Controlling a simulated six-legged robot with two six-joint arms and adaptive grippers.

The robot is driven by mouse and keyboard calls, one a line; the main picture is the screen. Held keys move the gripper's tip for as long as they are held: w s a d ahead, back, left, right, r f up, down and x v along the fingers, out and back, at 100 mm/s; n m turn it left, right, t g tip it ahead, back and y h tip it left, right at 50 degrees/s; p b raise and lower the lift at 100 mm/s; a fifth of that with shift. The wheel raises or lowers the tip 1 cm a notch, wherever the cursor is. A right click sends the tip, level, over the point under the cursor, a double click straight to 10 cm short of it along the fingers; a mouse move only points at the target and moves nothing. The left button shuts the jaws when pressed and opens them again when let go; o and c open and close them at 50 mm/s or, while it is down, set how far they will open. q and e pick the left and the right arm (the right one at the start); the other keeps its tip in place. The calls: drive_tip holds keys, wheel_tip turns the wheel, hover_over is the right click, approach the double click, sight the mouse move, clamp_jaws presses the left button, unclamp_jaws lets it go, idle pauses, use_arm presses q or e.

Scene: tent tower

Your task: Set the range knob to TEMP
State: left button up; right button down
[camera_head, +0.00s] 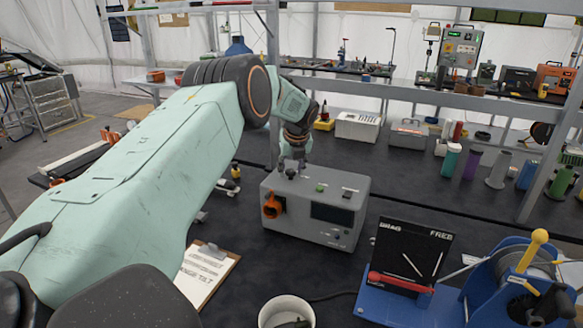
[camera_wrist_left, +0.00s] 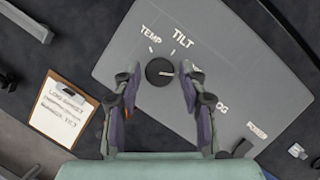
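A grey instrument box (camera_head: 325,185) stands on the dark bench, with controls on top and an orange fitting on its front. In the left wrist view its top panel (camera_wrist_left: 115,65) carries a round black range knob (camera_wrist_left: 159,72). The labels TEMP and TILT sit above the knob; others lie to its right, partly hidden by a finger. The knob's white mark points right, away from TEMP. My left gripper (camera_wrist_left: 160,80) is open, with one finger on each side of the knob and gaps showing. It also shows above the box (camera_head: 292,165) in the head view. My right gripper is not in view.
A clipboard (camera_head: 207,272) lies left of the box. A white bucket (camera_head: 286,312) stands in front. A DRAG/FREE board (camera_head: 411,250) and a blue reel stand (camera_head: 510,265) are at right. Several bottles and a shelf post stand behind.

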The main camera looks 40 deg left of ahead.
use_arm(q)
drive_tip(key=shift+w+f, duration=0.1)
drive_tip(key=shift+w, duration=0.05)
drive_tip(key=shift+c, duration=0.7)
drive_tip(key=c, duration=0.4)
clamp_jaws()
drive_tip(key=shift+n+g+y, duration=0.3)
drive_tip(key=shift+n, duration=0.6)
drive_tip(key=shift+w+n+g+b, duration=0.15)
drive_tip(key=shift+n+g+b, duration=0.15)
drive_tip(key=shift+n, duration=0.4)
drive_tip(key=shift+r+n+b, duration=0.2)
drive_tip(key=shift+n+b, duration=0.2)
drive_tip(key=shift+n, duration=0.3)
